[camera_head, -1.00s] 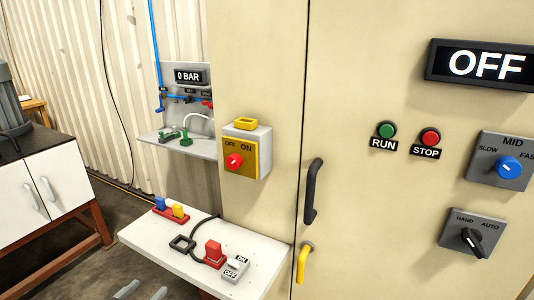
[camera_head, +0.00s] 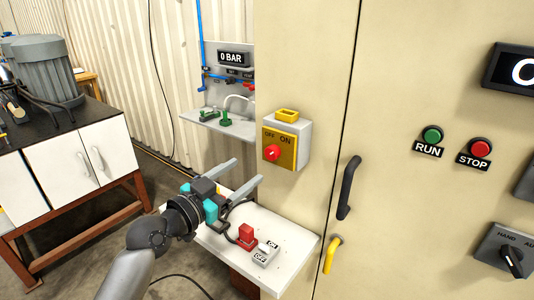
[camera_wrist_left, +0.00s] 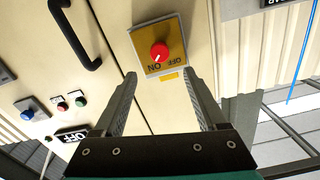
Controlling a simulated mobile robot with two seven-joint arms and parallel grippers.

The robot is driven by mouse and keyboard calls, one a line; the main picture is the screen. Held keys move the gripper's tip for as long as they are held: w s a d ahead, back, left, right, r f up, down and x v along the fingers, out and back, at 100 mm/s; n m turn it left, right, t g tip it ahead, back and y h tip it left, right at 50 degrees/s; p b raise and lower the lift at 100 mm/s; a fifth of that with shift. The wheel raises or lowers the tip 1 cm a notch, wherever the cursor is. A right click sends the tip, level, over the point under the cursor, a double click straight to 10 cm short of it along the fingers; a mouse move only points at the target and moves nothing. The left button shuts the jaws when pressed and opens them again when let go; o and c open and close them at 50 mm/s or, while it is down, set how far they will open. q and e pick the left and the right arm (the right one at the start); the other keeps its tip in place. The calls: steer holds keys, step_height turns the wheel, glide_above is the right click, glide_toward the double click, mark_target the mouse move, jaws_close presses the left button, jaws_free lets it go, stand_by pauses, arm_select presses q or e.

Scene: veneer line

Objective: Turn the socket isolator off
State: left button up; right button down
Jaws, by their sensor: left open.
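A small grey switch block marked ON and OFF (camera_head: 265,252) sits on the white shelf beside a red plug-like block (camera_head: 246,235). I cannot tell its position. Above, a yellow-faced box (camera_head: 297,145) on the cabinet carries a red rotary knob (camera_head: 272,153) with OFF and ON marks. The knob shows in the left wrist view (camera_wrist_left: 160,52), its pale mark seemingly toward ON. My left gripper (camera_head: 245,173) is open and empty, below and in front of the box in the head view. In the wrist view its fingers point toward the box, apart from it. My right gripper is not in view.
The white shelf (camera_head: 295,238) juts out below the box. A black door handle (camera_head: 348,187) and yellow lever (camera_head: 332,254) stick out on the right. A yellow padlock-like piece (camera_head: 287,115) sits on the box. A dark-topped cabinet (camera_head: 70,150) stands left.

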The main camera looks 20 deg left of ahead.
mark_target(270, 154)
arm_select(q)
steer(key=p+x, duration=0.1)
steer(key=x, duration=0.8)
steer(key=shift+w+d+f, duration=0.1)
steer(key=shift+w, duration=0.05)
steer(key=shift+c, duration=0.3)
jaws_close()
